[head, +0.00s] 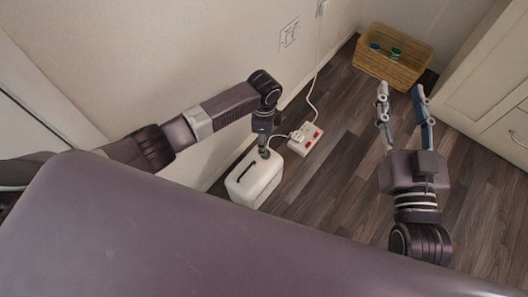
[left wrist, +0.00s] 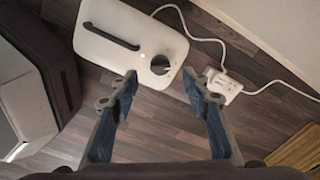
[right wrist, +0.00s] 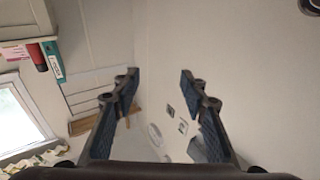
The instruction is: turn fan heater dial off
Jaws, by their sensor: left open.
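The white fan heater (head: 250,182) stands on the floor beside the wall, with a black handle on its top. In the left wrist view the heater (left wrist: 122,38) shows its round dark dial (left wrist: 160,65) near one end of the top. My left gripper (head: 264,150) is over the dial end and hides the dial in the head view. In the left wrist view my left gripper (left wrist: 160,77) is open, its fingertips on either side of the dial; contact cannot be told. My right gripper (head: 401,92) is open and empty, away from the heater.
A white power strip (head: 305,139) with red switches lies next to the heater, its cable running up the wall to a socket. The wooden floor between is clear.

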